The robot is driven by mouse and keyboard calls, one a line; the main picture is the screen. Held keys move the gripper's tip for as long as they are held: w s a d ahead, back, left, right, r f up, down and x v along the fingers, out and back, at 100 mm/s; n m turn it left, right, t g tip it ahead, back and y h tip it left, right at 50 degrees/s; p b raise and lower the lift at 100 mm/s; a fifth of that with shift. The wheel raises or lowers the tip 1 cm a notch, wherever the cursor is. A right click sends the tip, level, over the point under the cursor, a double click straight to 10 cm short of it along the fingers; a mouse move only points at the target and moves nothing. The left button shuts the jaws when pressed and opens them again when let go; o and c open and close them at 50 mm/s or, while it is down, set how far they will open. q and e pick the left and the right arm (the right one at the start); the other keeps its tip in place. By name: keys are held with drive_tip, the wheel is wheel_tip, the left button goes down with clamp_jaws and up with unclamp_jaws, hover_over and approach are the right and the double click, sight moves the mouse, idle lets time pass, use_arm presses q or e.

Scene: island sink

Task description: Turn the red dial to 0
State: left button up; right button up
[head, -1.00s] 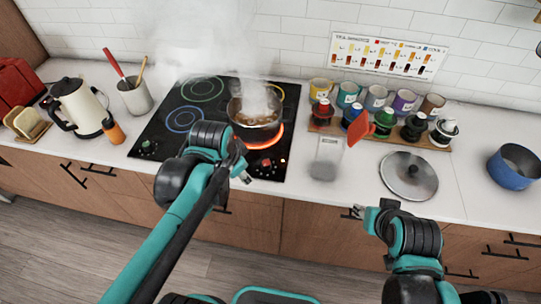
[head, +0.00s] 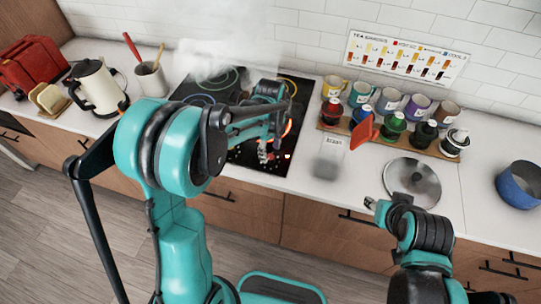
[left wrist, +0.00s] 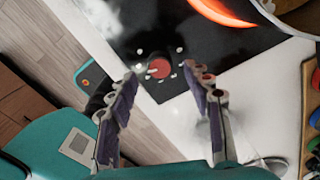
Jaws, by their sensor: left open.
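The red dial (left wrist: 158,68) sits on the black cooktop (left wrist: 205,45) near its front corner, with small white marks around it. In the left wrist view it shows between and beyond the fingertips of my left gripper (left wrist: 162,78), which is open and empty. No contact with the dial shows. In the head view my left gripper (head: 266,150) is over the front right of the cooktop, and I cannot make out the dial clearly there. My right gripper (head: 374,203) is by the counter's front edge, apart from the cooktop; its jaws are too small to read.
A burner glows orange (left wrist: 222,10) close to the dial, under a steaming pot (left wrist: 302,14). Right of the cooktop are a clear container (head: 328,158), a lid (head: 412,182) and a rack of bottles and mugs (head: 420,142). A blue pot (head: 519,184) stands far right.

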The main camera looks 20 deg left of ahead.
sight(270, 159)
use_arm(q)
drive_tip(key=shift+f, duration=1.5)
clamp_jaws()
